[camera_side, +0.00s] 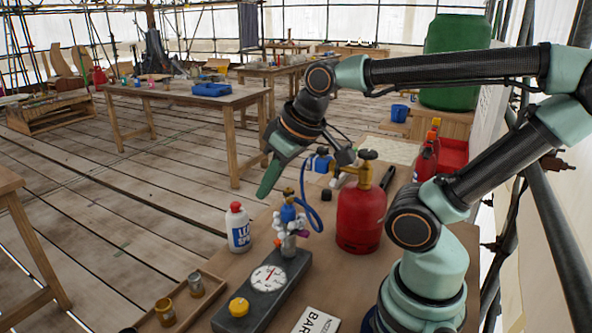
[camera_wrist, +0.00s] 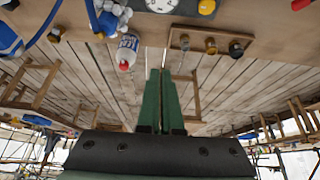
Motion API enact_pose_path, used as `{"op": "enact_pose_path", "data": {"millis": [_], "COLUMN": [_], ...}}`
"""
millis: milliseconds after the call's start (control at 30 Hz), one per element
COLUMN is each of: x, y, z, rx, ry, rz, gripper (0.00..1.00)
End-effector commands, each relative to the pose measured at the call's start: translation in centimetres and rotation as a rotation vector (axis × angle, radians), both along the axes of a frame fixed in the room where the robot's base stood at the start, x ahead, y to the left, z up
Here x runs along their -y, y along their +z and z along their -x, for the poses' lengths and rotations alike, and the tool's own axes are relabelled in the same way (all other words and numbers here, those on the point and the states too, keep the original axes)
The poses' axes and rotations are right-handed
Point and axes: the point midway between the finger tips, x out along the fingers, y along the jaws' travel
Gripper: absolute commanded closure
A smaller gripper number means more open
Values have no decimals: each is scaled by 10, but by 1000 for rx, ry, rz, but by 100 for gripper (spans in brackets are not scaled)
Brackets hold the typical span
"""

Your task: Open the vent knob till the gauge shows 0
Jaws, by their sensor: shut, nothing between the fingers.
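The vent knob appears to be the round yellow knob (camera_side: 238,306) on the near end of a dark box on the bench; it also shows at the top of the wrist view (camera_wrist: 206,7). The round white gauge (camera_side: 268,278) with a red needle is set in the same box (camera_side: 290,270); it also shows in the wrist view (camera_wrist: 161,5). The gauge's reading is too small to tell. My gripper (camera_side: 268,180) has green fingers, held together and empty, in the air above and behind the box, apart from the knob. The fingers also show in the wrist view (camera_wrist: 159,75).
A red gas cylinder (camera_side: 360,218) with a blue hose stands right of the box. A white bottle with a red cap (camera_side: 238,228) stands behind it. A tray with small jars (camera_side: 165,312) lies at left. A white card (camera_side: 315,322) lies at front.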

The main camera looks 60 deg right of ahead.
Motion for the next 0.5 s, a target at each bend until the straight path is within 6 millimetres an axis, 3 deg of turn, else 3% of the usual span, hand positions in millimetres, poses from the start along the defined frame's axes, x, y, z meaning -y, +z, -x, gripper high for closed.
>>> {"op": "enact_pose_path", "data": {"millis": [33,167,500], "x": [0,-7,-63], "y": [0,-4,-48], "z": [0,-3,-15], "rx": [-1,-37,-334], "ry": [-2,-40,-465], "rz": [-1,-33,-191], "gripper": [77,27,26]}}
